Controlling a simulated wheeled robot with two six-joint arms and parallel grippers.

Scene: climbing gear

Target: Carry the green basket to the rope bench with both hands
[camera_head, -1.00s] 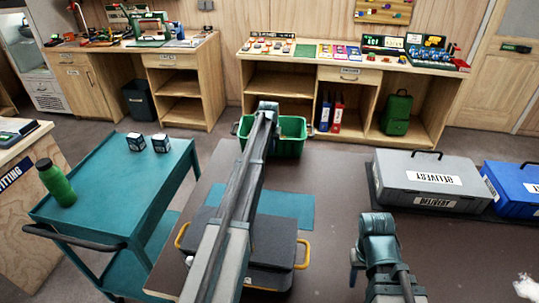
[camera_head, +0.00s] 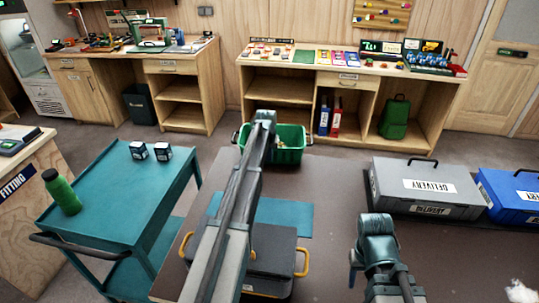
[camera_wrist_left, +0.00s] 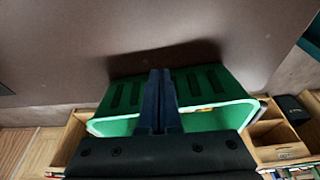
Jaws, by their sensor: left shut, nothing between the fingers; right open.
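The green basket (camera_head: 292,150) stands at the far edge of the brown table in the head view, partly hidden behind my left arm. In the left wrist view the basket (camera_wrist_left: 215,85) shows its slotted side and pale green rim. My left gripper (camera_wrist_left: 160,78) is shut and empty, with its fingers in front of the basket's middle; I cannot tell whether they touch it. The head view hides these fingers behind the arm. My right arm shows at the lower right of the head view, well short of the basket, but its fingers are not visible. No bench is marked as the rope bench.
A black case with yellow handles (camera_head: 270,270) and a teal mat (camera_head: 285,215) lie on the table (camera_head: 335,200). Grey (camera_head: 425,190) and blue (camera_head: 512,195) delivery boxes stand at its right. A teal cart (camera_head: 115,205) is at the left. Wooden benches (camera_head: 345,78) line the back wall.

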